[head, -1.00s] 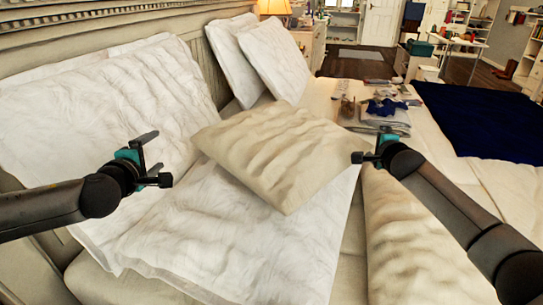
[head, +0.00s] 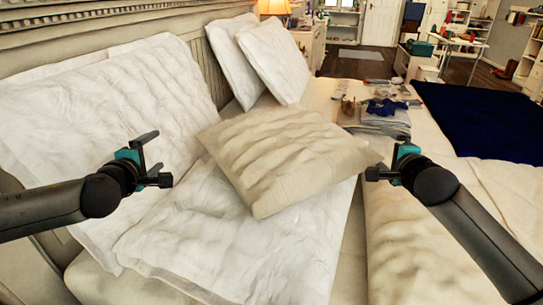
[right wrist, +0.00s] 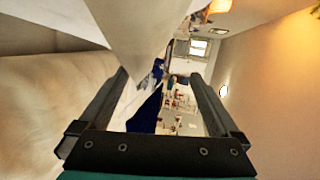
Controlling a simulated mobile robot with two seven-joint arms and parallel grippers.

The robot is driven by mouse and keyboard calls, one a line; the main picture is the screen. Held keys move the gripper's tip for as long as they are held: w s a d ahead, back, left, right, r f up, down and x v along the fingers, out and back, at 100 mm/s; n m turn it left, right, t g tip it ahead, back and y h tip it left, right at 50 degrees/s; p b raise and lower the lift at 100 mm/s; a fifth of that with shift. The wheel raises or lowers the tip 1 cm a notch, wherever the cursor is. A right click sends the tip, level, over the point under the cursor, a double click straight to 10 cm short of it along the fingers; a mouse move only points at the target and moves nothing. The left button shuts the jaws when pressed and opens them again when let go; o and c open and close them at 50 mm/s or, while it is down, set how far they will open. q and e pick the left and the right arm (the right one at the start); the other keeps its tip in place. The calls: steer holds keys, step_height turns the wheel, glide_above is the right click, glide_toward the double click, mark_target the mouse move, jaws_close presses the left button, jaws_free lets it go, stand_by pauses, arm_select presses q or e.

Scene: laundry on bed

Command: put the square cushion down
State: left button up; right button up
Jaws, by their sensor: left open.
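The beige square cushion (head: 280,160) lies tilted across the white pillows in the middle of the head view. Its right corner reaches to my right gripper (head: 388,160). In the right wrist view a pale cloth shape, likely the cushion (right wrist: 140,30), comes down from the top between the two spread fingers; they are not closed on it, and I cannot tell if they touch it. My left gripper (head: 153,160) is open and empty, left of the cushion and apart from it, over the white pillow (head: 100,110).
A long beige pillow (head: 415,240) lies at the front right. Two white pillows (head: 272,62) lean at the headboard (head: 110,25). Folded clothes (head: 388,115) and a dark blue blanket (head: 480,120) lie further back on the bed. A lamp (head: 273,8) glows behind.

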steer(key=shift+v, duration=1.3)
steer(key=s+d+p, duration=0.2)
steer(key=d, duration=0.3)
steer(key=shift+d+p, duration=0.3)
steer(key=shift+d, duration=0.05)
